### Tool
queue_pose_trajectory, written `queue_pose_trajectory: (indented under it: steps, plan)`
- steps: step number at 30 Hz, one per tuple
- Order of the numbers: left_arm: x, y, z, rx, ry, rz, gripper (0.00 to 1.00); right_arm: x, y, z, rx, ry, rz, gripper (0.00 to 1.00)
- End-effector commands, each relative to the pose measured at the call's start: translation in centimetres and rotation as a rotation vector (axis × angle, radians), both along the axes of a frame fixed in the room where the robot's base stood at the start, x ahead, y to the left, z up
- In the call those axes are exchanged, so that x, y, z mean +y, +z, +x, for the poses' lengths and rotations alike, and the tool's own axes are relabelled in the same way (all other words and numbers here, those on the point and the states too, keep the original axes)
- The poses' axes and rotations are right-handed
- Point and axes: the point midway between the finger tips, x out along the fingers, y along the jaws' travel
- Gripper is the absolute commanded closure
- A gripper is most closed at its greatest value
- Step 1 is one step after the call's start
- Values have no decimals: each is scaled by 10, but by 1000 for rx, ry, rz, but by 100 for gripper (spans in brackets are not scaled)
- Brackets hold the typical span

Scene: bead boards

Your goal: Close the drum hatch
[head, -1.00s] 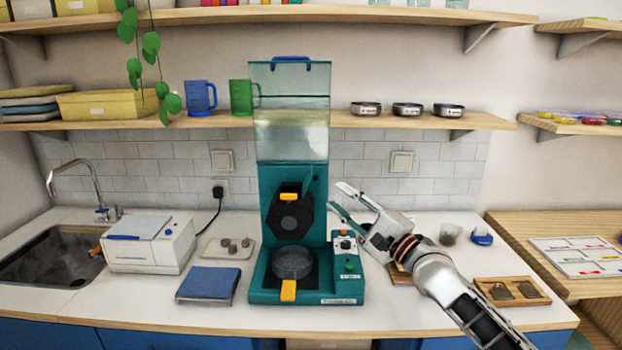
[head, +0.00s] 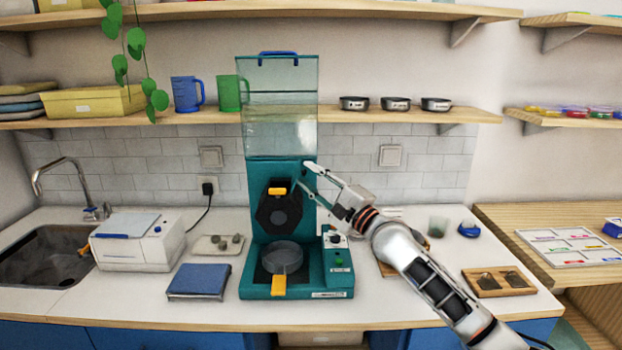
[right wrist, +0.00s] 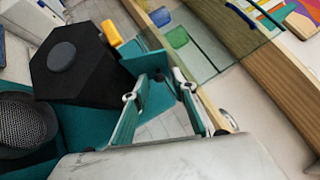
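The teal machine (head: 255,215) stands on the counter with its black drum (head: 278,215) facing forward. The drum has a yellow tab (head: 277,191); it also shows in the right wrist view (right wrist: 112,33). A small teal plate (right wrist: 146,62), seemingly the drum hatch, stands out beside the drum, swung open. My right gripper (head: 304,176) is at the drum's upper right, its fingers apart. In the right wrist view the fingertips (right wrist: 159,84) are close to the plate; whether they touch it I cannot tell. My left gripper is out of view.
The machine's clear cover (head: 280,130) is raised above the drum, in front of the shelf. A round dark tray (head: 282,257) sits below the drum. A white box (head: 140,245) and blue pad (head: 198,281) are left; a wooden tray (head: 497,281) is right.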

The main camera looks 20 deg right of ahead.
Motion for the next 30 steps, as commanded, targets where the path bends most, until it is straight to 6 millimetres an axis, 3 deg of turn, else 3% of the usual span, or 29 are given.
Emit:
queue_pose_trajectory:
  steps: [1,3,17,30]
  plan:
    - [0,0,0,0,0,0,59,0,0,0,0,0,0,89]
    - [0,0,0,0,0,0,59,0,0,0,0,0,0,100]
    - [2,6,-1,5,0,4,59,2,6,0,16,0,-59,100]
    - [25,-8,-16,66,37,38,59,15,21,4,109,-1,-398,100]
